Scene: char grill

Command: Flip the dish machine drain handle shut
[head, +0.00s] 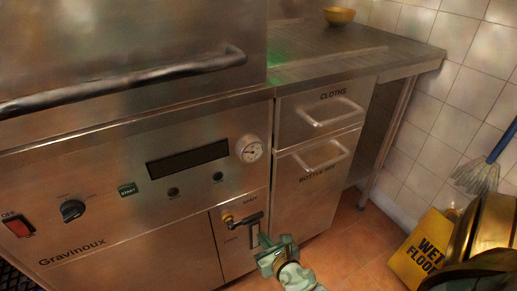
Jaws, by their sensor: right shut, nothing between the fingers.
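The dish machine (150,215) fills the left of the head view. Its dark drain handle (246,219) sits low on the front panel, beside a small brass-coloured knob (228,219). My right gripper (265,254), greenish, is just below and right of the handle, shut and empty. I cannot tell whether it touches the handle or the panel. My left gripper is out of view.
A long bar handle (130,82) crosses the machine's hood. Drawers marked CLOTHS (320,115) and BOTTLE BIN (318,170) stand right of the panel. A yellow wet-floor sign (425,250) and mop (480,175) are at the right. Tiled floor shows between.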

